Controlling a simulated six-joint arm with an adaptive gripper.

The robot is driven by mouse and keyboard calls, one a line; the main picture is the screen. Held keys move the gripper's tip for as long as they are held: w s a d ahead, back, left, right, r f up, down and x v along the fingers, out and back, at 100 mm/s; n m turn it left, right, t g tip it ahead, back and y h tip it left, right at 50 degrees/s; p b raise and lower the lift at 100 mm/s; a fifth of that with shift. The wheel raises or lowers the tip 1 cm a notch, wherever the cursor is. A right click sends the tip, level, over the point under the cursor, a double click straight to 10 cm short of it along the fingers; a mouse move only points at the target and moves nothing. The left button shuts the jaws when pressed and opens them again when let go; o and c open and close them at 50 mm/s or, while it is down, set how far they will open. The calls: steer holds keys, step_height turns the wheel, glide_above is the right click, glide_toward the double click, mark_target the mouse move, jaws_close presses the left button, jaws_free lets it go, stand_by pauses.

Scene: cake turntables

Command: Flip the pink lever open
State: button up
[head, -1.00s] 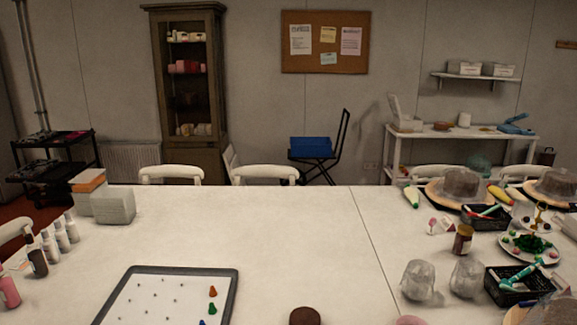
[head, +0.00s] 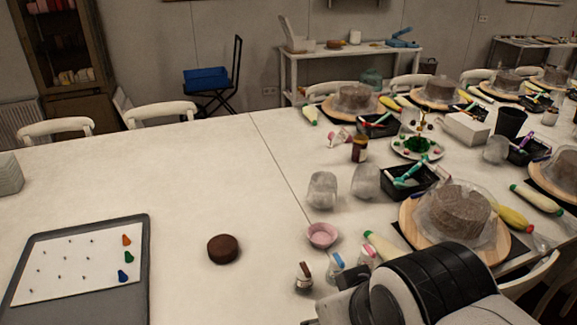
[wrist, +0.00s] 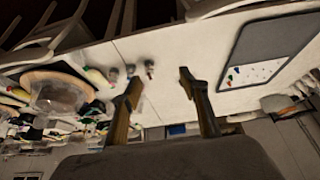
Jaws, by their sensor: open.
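Three small clear bottles with coloured tops stand near the table's front right in the head view: one brown (head: 304,276), one blue (head: 336,264) and one pink (head: 366,254). The pink top is the only pink lever-like part I can make out; its shape is too small to tell, and my arm partly hides that bottle. My gripper (wrist: 157,85) is open and empty in the wrist view, fingers well apart. Small bottles (wrist: 150,68) appear beyond the fingers, apart from them. In the head view my arm fills the lower right and the fingertips are not clear.
A pink bowl (head: 322,235) and two clear cups (head: 322,190) stand behind the bottles. A covered cake on a wooden turntable (head: 408,232) is to the right, beside a black basket (head: 388,184). A brown disc (head: 223,249) and grey tray (head: 142,262) lie left, with clear table between.

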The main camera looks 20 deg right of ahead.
jaws_close()
steer(key=w+d+f+n+g, duration=0.1)
steer(key=w+d+f+n, duration=0.3)
steer(key=w+d+n, duration=0.2)
steer(key=w+d+f+n+g+h, duration=0.1)
steer(key=w+d+f+n+g, duration=0.1)
steer(key=w+d+f+n, duration=0.3)
steer(key=w+d+f+n+g+h, duration=0.1)
steer(key=w+d+f+n, duration=0.3)
steer(key=w+d+n, duration=0.5)
steer(key=shift+w+f+n, duration=0.25)
steer(key=shift+w+n, duration=1.45)
steer(key=shift+w, duration=0.15)
stand_by(0.3)
